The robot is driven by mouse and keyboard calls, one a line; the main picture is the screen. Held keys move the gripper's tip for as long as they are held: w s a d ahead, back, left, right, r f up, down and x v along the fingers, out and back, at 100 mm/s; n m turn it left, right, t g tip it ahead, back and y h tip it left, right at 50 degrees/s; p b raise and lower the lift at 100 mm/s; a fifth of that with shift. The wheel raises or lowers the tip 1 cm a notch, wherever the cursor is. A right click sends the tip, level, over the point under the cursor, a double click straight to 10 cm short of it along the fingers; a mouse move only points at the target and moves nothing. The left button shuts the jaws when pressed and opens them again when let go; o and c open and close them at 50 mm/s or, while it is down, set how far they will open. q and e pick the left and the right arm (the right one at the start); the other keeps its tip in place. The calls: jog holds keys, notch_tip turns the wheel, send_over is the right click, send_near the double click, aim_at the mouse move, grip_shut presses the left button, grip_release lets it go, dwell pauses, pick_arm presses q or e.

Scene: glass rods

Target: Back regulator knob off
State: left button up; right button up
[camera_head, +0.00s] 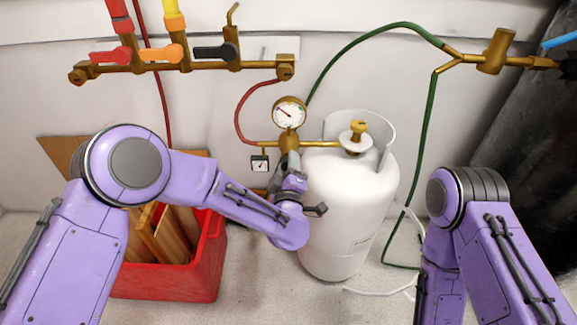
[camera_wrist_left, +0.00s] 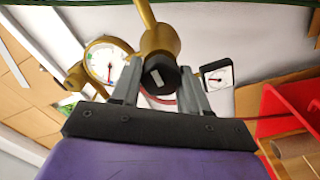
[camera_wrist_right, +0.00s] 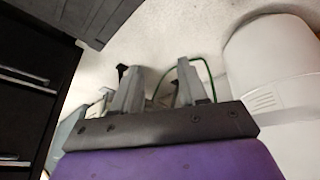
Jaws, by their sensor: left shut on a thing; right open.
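The brass regulator (camera_head: 289,142) sits between two gauges, left of the white gas cylinder. Its black knob (camera_wrist_left: 160,75) with a pale mark shows in the left wrist view, between the fingers of my left gripper (camera_wrist_left: 158,88). My left gripper, also in the head view (camera_head: 289,160), is shut on the knob from below. The large round gauge (camera_head: 289,113) is above the regulator, and a small square gauge (camera_head: 260,164) hangs at its lower left. My right gripper (camera_wrist_right: 155,85) is open and empty in the right wrist view; the head view does not show its fingers.
The white gas cylinder (camera_head: 345,220) with a brass valve (camera_head: 357,128) stands right of my left gripper. A red crate (camera_head: 170,285) with wood pieces stands at the left. A brass manifold (camera_head: 190,66) with coloured handles is on the wall. Green hoses (camera_head: 429,130) hang at the right.

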pick_arm(q)
jog(key=shift+f, duration=0.1)
jog(key=o, duration=1)
jog(key=shift+o, duration=0.2)
jog(key=s, duration=1)
jog(key=shift+s+p, duration=0.35)
jog(key=shift+p, duration=0.05)
